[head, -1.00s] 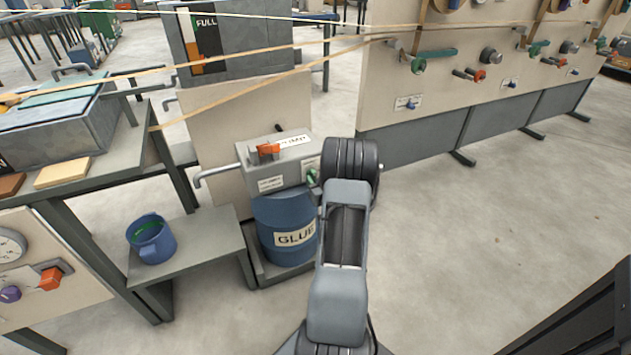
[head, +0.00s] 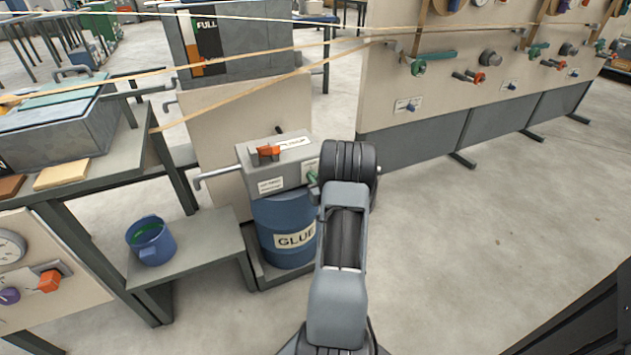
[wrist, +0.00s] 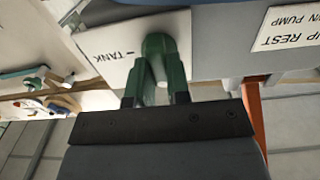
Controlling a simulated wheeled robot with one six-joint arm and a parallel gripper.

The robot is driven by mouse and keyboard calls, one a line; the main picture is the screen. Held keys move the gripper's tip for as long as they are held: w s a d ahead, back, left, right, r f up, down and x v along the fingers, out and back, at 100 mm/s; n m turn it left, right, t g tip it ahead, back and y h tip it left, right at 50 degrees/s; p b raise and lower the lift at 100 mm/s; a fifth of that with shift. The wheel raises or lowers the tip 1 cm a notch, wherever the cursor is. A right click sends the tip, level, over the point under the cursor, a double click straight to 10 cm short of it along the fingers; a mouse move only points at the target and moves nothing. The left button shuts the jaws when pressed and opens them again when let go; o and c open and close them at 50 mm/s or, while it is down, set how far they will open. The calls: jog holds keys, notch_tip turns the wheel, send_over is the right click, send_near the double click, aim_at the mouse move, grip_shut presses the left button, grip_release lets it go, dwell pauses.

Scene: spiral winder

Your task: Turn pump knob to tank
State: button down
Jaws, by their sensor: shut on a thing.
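The pump is a grey box (head: 275,165) on top of a blue glue drum (head: 288,230). Its green knob (head: 313,178) peeks out beside my arm in the head view, which hides most of that end of the box. In the wrist view the green knob (wrist: 158,48) stands out from a pale plate (wrist: 105,50) with a mark beside the word TANK. My gripper (wrist: 155,92) is shut on the knob, one finger on each side. The rest of the plate's lettering is hidden, so the knob's exact setting is hard to tell.
An orange lever (head: 268,151) sits on the pump's top. Strands cross above the pump. A panel with valves (head: 470,60) stands at the right, with open floor (head: 500,250) before it.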

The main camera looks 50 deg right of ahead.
jog(key=shift+s+d+f+m+p, duration=0.15)
jog(key=shift+m+p, duration=0.9)
jog(key=shift+m, duration=3.4)
jog(key=shift+w+d+f+m+p, duration=0.1)
jog(key=shift+m+p, duration=0.9)
jog(key=shift+m, duration=3.45)
jog(key=c, duration=1.1)
grip_release()
jog(key=p+v, duration=0.2)
jog(key=v, duration=1.2)
jog(key=shift+p, duration=0.35)
